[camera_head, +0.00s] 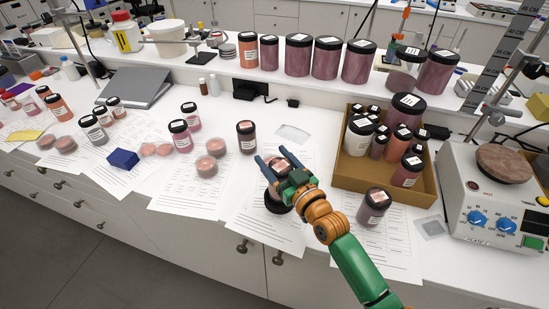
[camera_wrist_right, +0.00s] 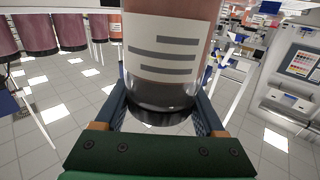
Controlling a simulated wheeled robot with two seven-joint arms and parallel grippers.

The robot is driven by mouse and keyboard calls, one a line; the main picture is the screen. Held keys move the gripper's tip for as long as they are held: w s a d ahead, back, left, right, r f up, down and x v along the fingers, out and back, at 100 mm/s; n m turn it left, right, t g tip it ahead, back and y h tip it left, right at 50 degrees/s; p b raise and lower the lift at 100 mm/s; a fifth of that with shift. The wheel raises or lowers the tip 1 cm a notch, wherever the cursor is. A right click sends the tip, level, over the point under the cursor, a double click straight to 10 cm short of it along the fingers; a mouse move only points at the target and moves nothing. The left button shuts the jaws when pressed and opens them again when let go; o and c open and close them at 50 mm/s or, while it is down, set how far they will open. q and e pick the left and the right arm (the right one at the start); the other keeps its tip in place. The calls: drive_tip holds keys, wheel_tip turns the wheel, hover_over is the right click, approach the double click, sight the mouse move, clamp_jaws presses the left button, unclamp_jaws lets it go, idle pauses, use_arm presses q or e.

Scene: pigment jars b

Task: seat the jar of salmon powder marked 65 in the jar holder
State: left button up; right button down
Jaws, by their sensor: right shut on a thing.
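My right gripper (camera_head: 271,162) is over the front middle of the white bench, its blue fingers shut on a jar. In the right wrist view the held jar (camera_wrist_right: 162,45) fills the space between the fingers. It has a salmon-pink body, a white label with dark bars, and a dark band at its lower end in the picture. I cannot read its number. In the head view the gripper hides most of the jar. A black round piece (camera_head: 279,209) shows beneath the gripper; I cannot tell whether it is the jar holder or whether the jar touches it. My left gripper is not in view.
A cardboard box (camera_head: 385,187) packed with jars stands right of the gripper, with a dark-lidded jar (camera_head: 373,206) in front. Another jar (camera_head: 246,137) stands behind left. A blue block (camera_head: 123,159) and several pink discs lie left. A hotplate (camera_head: 487,200) stands far right.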

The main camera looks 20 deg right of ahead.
drive_tip(key=shift+f+b, duration=1.25)
drive_tip(key=shift+f, duration=0.55)
unclamp_jaws()
drive_tip(key=shift+s, duration=0.15)
drive_tip(key=v, duration=0.6)
drive_tip(key=shift+s+b, duration=0.4)
drive_tip(key=shift+b, duration=0.05)
drive_tip(key=shift+d, duration=0.15)
drive_tip(key=shift+s, duration=0.1)
